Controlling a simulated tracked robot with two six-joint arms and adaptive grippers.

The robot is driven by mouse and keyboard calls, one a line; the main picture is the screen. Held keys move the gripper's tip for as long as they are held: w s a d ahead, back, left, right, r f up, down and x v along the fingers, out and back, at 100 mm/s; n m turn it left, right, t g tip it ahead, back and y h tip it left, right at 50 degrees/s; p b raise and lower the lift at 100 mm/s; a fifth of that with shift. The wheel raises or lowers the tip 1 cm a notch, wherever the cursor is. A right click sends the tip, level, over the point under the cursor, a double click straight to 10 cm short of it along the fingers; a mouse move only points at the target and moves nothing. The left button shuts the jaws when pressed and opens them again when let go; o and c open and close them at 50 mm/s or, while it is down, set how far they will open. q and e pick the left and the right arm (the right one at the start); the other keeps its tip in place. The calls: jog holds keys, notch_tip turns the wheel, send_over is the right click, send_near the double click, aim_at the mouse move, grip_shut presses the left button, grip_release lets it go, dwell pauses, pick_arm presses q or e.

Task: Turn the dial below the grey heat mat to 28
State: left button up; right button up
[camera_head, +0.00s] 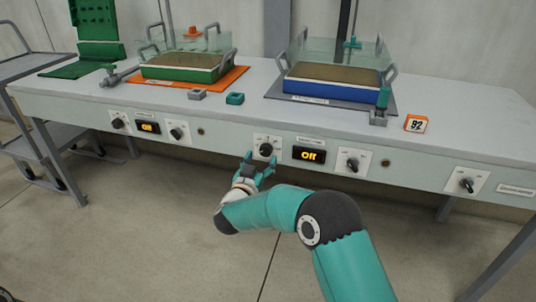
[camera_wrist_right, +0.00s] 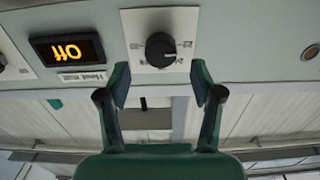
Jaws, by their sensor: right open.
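The grey heat mat (camera_head: 272,91) lies on the bench under a blue tray. Below it, on the bench front, a black dial (camera_head: 266,149) sits on a white plate left of a display (camera_head: 308,155) reading "Off". In the right wrist view the dial (camera_wrist_right: 160,48) and display (camera_wrist_right: 67,49) appear upside down. My right gripper (camera_head: 260,160) is open just in front of the dial. In the wrist view its fingers (camera_wrist_right: 160,76) are spread wide, just below the knob in the picture, with nothing between them. My left gripper is out of view.
Another dial (camera_head: 353,163) sits right of the display, and one (camera_head: 467,185) farther right. An orange mat (camera_head: 235,77) with a green tray is at left, with its own dials and display (camera_head: 147,127) below.

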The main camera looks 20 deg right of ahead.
aim_at(265, 152)
jog(key=shift+x, duration=2.15)
